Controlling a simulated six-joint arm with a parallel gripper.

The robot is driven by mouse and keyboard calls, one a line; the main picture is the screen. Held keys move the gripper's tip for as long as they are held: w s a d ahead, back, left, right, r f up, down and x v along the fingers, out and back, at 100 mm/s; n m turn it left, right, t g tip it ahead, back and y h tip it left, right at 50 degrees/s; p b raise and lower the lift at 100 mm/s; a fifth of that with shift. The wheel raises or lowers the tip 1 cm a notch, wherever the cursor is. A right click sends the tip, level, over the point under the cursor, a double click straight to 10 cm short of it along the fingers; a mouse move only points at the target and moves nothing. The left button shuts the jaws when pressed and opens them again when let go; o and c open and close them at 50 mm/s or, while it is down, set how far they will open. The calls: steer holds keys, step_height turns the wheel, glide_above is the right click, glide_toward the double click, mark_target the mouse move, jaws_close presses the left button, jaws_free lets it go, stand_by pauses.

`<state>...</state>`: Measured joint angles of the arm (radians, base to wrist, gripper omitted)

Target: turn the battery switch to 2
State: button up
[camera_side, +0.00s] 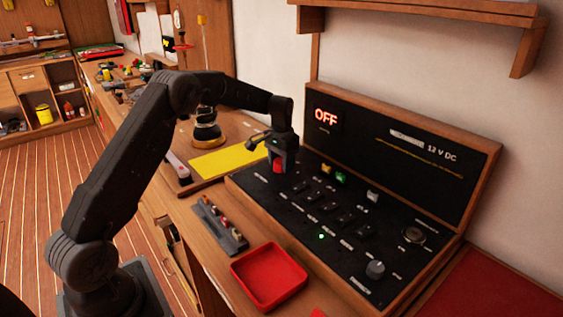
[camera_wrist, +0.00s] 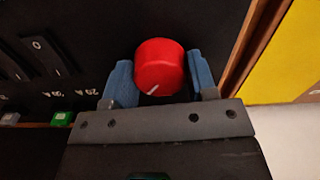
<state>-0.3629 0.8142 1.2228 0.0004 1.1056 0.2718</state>
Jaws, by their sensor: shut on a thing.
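The battery switch is a round red knob (camera_wrist: 159,64) with a white pointer line, seen in the wrist view between my gripper's blue fingers (camera_wrist: 162,82). The pointer slants down and to the left in that view. In the side view the red knob (camera_side: 279,166) shows under my gripper (camera_side: 281,160) at the far left end of the black panel (camera_side: 330,245). My gripper is shut on the knob. The position marks around the knob are hidden or too small to read. The panel's display (camera_side: 326,118) reads OFF in lit red letters.
Rocker switches (camera_side: 330,207) run across the panel, with a green light (camera_side: 321,236) and a grey knob (camera_side: 375,269) nearer the front. A red tray (camera_side: 268,277) and a yellow sheet (camera_side: 228,158) lie on the bench. The upright back panel (camera_side: 400,150) stands close behind.

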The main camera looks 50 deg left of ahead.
mark_target(281, 161)
steer(key=shift+r+m, duration=0.1)
steer(key=shift+m, duration=1.8)
steer(key=o, duration=0.9)
step_height(281, 161, up, 14)
steer(key=shift+f, duration=0.1)
